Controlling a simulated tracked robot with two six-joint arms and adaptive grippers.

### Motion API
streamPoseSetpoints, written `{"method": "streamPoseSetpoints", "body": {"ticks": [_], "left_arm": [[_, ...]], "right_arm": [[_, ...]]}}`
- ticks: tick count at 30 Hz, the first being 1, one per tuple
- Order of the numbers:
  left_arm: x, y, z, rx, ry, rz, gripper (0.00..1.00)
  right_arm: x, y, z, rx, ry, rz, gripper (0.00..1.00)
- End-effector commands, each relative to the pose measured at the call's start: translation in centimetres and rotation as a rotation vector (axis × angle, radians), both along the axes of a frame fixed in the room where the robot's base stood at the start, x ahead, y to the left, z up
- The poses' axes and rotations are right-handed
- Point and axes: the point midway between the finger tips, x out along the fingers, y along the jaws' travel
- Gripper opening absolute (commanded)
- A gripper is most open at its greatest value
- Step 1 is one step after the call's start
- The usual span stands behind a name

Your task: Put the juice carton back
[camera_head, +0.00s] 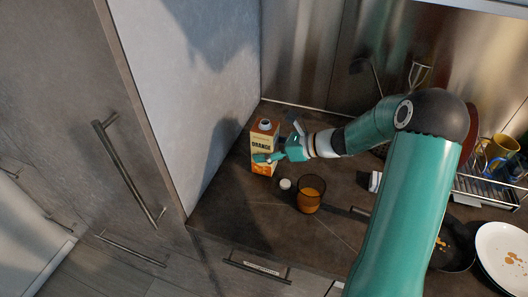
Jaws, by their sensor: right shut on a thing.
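The juice carton (263,136) is orange and cream with "ORANGE" on its front and a round pale spout on top. It stands at the back left of the dark countertop, near the grey side panel. My right gripper (270,158) reaches in from the right and is shut on the carton at its lower half. I cannot tell whether the carton's base touches the counter. My left gripper is not in view.
A brown glass (309,195) with orange juice and a small white cap (285,184) stand in front of the carton. A tall grey cabinet door (65,90) is at left. A dish rack (487,185), pan (452,245) and dirty white plate (503,255) are at right.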

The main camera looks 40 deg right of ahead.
Motion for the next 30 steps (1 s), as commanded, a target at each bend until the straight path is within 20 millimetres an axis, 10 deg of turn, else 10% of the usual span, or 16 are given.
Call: {"method": "streamPoseSetpoints", "body": {"ticks": [13, 14, 18, 30], "left_arm": [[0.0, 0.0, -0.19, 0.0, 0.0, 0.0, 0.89], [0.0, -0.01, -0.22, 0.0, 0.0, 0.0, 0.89], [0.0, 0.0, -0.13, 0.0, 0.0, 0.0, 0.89], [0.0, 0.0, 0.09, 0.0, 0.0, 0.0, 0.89]], "right_arm": [[0.01, 0.0, -1.1, -0.001, -0.003, 0.001, 0.11], [0.0, 0.01, -1.18, -0.001, 0.0, 0.0, 0.66], [0.0, 0.02, -1.09, -0.001, 0.0, 0.0, 0.89], [-0.01, 0.01, -0.83, -0.002, -0.001, 0.001, 0.89]]}}
